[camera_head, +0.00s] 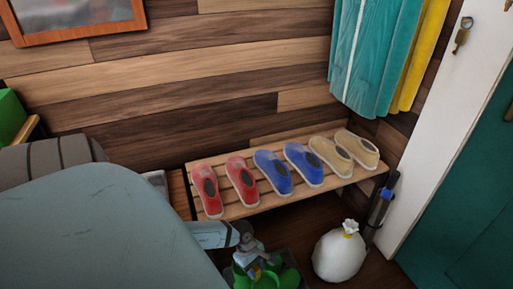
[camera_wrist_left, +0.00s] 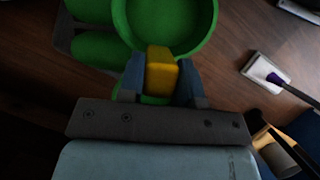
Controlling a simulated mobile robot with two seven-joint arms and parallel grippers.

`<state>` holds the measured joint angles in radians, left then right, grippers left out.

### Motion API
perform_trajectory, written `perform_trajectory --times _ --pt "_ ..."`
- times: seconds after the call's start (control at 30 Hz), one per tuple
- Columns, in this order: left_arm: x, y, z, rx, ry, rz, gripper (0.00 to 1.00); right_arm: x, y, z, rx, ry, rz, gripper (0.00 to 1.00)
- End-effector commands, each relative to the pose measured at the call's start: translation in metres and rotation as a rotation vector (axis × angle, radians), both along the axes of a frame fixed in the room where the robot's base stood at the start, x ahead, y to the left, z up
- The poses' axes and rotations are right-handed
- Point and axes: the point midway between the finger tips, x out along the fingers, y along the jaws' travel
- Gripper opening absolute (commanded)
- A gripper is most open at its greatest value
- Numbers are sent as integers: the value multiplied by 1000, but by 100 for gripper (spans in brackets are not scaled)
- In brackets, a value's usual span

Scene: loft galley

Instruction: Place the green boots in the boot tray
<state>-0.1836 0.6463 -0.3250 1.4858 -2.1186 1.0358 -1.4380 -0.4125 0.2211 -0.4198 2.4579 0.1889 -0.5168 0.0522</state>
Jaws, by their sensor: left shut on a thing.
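The green boots (camera_head: 270,280) are at the bottom edge of the head view, partly hidden by my left gripper (camera_head: 255,262). In the left wrist view, the round open top of one green boot (camera_wrist_left: 205,30) is right in front of my left gripper (camera_wrist_left: 160,85). The fingers are shut on a yellow tab (camera_wrist_left: 162,72) at that boot. More green boot (camera_wrist_left: 95,50) shows to the left. A dark grey edge (camera_wrist_left: 62,42) beside it looks like the boot tray; whether the held boot touches it, I cannot tell. My right gripper is not in view.
A slatted wooden bench (camera_head: 235,211) holds red, blue and tan shoes against the plank wall. A white tied bag (camera_head: 340,256) stands on the floor right of the boots. A white-headed floor tool (camera_wrist_left: 265,75) lies to the right in the wrist view.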

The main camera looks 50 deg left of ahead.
Motion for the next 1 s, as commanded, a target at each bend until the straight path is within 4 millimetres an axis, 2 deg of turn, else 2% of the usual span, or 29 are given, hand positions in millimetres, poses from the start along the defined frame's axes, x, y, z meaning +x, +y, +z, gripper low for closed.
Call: perform_trajectory --times 0.2,0.37,0.77,0.8,0.87,1.0 --pt "1 0 -19 -1 -1 0 0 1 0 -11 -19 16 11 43" --pt "1 0 -40 -1 -1 0 0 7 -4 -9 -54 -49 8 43" --pt "1 0 -44 1 -2 -2 0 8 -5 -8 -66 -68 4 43" --pt "0 0 -43 1 -1 -2 41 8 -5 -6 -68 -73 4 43" --pt "0 0 -43 1 0 -2 55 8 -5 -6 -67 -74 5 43" --pt "0 0 -42 1 0 -2 57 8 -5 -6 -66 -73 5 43"
